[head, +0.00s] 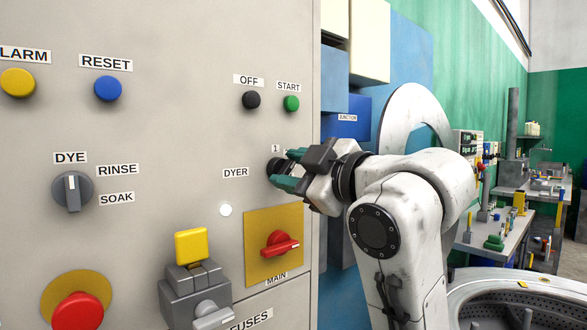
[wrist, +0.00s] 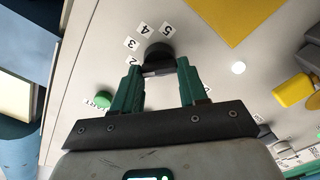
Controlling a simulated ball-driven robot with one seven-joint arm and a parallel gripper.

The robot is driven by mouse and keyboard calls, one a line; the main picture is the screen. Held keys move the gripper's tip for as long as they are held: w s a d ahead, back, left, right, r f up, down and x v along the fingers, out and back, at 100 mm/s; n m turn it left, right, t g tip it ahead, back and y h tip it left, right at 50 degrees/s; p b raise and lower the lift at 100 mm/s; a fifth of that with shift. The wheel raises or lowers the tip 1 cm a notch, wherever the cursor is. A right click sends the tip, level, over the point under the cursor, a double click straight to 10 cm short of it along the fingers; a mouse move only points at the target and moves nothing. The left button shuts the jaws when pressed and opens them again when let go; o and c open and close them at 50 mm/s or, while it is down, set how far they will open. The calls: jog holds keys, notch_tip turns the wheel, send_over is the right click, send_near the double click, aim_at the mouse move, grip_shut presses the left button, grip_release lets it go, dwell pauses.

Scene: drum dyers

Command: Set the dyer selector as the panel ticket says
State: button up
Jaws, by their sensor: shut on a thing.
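The dyer selector is a dark round knob beside the DYER label (head: 235,172); in the head view its left edge (head: 271,165) shows past my fingers. In the wrist view the selector (wrist: 158,53) stands at the top middle, with number tags 2, 3, 4 and 5 around it. My gripper (head: 279,174) is at the panel, its green fingers on either side of the selector's grip. In the wrist view the gripper (wrist: 160,77) is shut on that grip. Where the selector points is hard to tell. I see no readable ticket in either view.
Close by on the panel are the OFF button (head: 251,100), the green START button (head: 291,103), a white lamp (head: 225,210) and the red MAIN switch (head: 280,244). A yellow-topped grey device (head: 193,281) juts out below left. A blue JUNCTION box (head: 345,118) stands behind my arm.

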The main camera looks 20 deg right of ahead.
jog(key=m+p, duration=0.2)
jog(key=shift+r+m, duration=0.15)
jog(key=shift+m, duration=0.15)
jog(key=m+p, duration=0.4)
jog(key=shift+d+m, duration=0.1)
jog(key=shift+m, duration=0.3)
jog(key=m+p, duration=0.3)
jog(key=m, duration=0.1)
jog(key=shift+p, duration=0.4)
jog(key=shift+d+m+p, duration=0.15)
jog(key=shift+m+p, duration=1.2)
jog(key=shift+m, duration=0.65)
jog(key=shift+f, duration=0.2)
jog(key=o, duration=1.1)
jog(key=shift+c, duration=0.2)
